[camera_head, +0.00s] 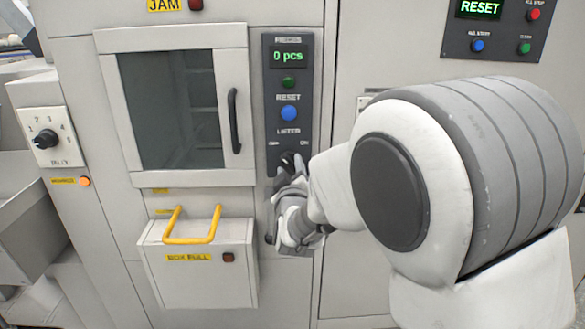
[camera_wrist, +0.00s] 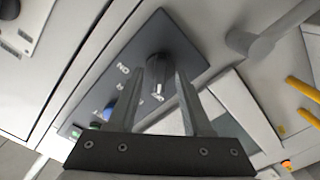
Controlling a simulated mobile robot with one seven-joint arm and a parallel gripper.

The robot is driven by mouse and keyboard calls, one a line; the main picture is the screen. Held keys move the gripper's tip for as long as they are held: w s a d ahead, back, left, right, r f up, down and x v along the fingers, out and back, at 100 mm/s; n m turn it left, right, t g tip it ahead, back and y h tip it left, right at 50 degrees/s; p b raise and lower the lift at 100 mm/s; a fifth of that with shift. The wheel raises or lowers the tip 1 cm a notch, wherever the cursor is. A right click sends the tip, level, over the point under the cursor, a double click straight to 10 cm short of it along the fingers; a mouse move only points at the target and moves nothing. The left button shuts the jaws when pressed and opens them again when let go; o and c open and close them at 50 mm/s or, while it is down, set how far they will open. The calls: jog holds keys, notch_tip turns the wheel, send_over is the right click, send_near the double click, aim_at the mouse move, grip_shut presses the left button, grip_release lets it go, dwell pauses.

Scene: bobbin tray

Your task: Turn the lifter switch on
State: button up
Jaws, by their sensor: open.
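The lifter switch is a black rotary knob (camera_wrist: 160,66) low on a dark control panel (camera_head: 270,100), below a "LIFTER" label. In the head view my gripper (camera_head: 287,172) is at the panel's lower end and covers much of the knob. In the wrist view my gripper (camera_wrist: 160,76) is open, and the knob shows between its two fingertips. I cannot tell whether either finger touches it. A light mark shows on the knob's lower side in the wrist view; an "ON" label stands to its left. The exact switch setting is unclear.
Above the switch are a blue reset button (camera_head: 289,113), a green button (camera_head: 289,82) and a "0 pcs" display (camera_head: 289,56). Left are a windowed door with a black handle (camera_head: 234,120) and a box with a yellow handle (camera_head: 192,239). A selector dial (camera_head: 45,139) is farther left.

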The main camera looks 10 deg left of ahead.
grip_shut()
jog(key=shift+m+b, duration=0.3)
jog(key=shift+b, duration=0.15)
jog(key=m+b, duration=0.2)
jog(key=b, duration=0.1)
jog(key=shift+f+m+b, duration=0.25)
jog(key=shift+m+b, duration=0.05)
jog(key=m+b, duration=0.4)
jog(key=b, duration=0.1)
jog(key=shift+m, duration=0.3)
jog(key=m+b, duration=0.4)
jog(key=shift+r, duration=0.1)
jog(key=shift+r+m+b, duration=0.15)
jog(key=shift+m+b, duration=1.25)
jog(key=shift+m, duration=0.7)
jog(key=shift+r, duration=0.1)
